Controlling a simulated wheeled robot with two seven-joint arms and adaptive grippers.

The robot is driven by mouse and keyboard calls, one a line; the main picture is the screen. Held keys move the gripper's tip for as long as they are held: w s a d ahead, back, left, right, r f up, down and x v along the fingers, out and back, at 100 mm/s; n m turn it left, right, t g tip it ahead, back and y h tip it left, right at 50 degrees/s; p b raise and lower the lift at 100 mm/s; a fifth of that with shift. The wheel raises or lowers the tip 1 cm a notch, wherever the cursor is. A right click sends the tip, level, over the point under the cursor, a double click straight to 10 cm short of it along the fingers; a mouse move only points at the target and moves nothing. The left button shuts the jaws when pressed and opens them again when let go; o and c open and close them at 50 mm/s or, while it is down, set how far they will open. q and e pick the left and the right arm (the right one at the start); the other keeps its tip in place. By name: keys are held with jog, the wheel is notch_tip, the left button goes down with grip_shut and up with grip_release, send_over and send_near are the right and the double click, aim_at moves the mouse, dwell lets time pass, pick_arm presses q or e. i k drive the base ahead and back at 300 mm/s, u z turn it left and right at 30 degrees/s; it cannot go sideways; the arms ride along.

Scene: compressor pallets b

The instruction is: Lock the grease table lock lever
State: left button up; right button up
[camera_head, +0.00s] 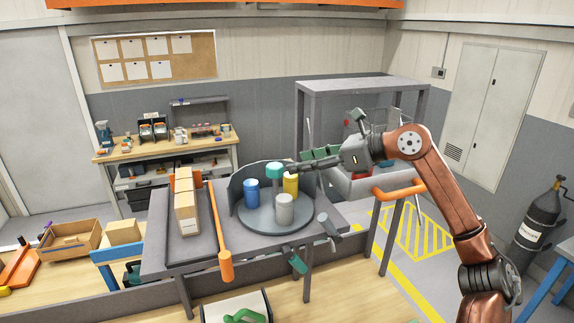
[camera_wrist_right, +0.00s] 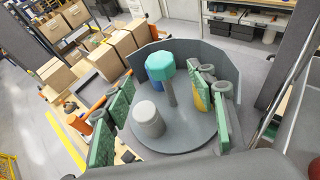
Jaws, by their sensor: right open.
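The grease table is a grey round turntable (camera_head: 262,222) on a dark stand, with a curved guard behind it. A teal octagonal knob (camera_head: 275,170) stands on a grey post over the disc; it also shows in the right wrist view (camera_wrist_right: 174,57). A green handle (camera_head: 296,262) hangs at the stand's front edge; I cannot tell which part is the lock lever. My right gripper (camera_head: 301,161) is open and empty, above the disc's right side. In the wrist view its green-padded fingers stand apart, with the knob seen between them. My left gripper is not in view.
A blue can (camera_head: 251,193), yellow can (camera_head: 290,184) and grey can (camera_head: 285,209) stand on the disc. Left of it are cardboard boxes (camera_head: 186,206) and an orange-ended bar (camera_head: 224,255). A grey cylinder (camera_head: 328,224) projects at the stand's right front. A grey frame (camera_head: 365,83) stands behind right.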

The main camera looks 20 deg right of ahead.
aim_at(295, 261)
jog(key=k, duration=1)
